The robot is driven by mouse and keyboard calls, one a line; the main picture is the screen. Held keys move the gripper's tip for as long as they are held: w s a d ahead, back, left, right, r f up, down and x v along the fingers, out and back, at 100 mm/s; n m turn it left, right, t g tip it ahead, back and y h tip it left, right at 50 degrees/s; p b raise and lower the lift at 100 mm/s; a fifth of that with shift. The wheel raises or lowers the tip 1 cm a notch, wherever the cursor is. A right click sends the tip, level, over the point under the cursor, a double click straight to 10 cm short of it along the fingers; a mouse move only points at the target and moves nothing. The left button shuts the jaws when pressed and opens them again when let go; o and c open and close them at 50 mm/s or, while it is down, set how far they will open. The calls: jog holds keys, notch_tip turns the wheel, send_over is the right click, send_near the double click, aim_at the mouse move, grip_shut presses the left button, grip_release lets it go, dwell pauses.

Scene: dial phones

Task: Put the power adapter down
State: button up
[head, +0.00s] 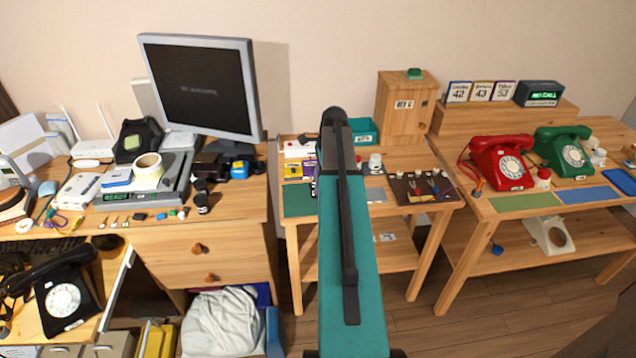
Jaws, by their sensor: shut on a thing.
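My teal and black arm (345,260) rises from the bottom centre of the head view, with its dark far end over the middle table (430,207). My gripper's jaws do not show; the arm itself may hide them. I cannot pick out the power adapter for certain, and whatever is in the jaws is hidden.
A desk on the left is crowded with a monitor (200,85), a tape roll (148,166) and small parts. On the right table are a red phone (500,160), a green phone (562,152) and coloured mats.

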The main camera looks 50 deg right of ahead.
jog(key=shift+f, duration=0.15)
jog(key=o, duration=0.8)
notch_tip(320, 180, up, 12)
jog(key=s+d+b, duration=0.1)
jog(key=b, duration=0.1)
jog(key=shift+s+d, duration=0.25)
jog(key=shift+d, duration=0.15)
dwell(0.8)
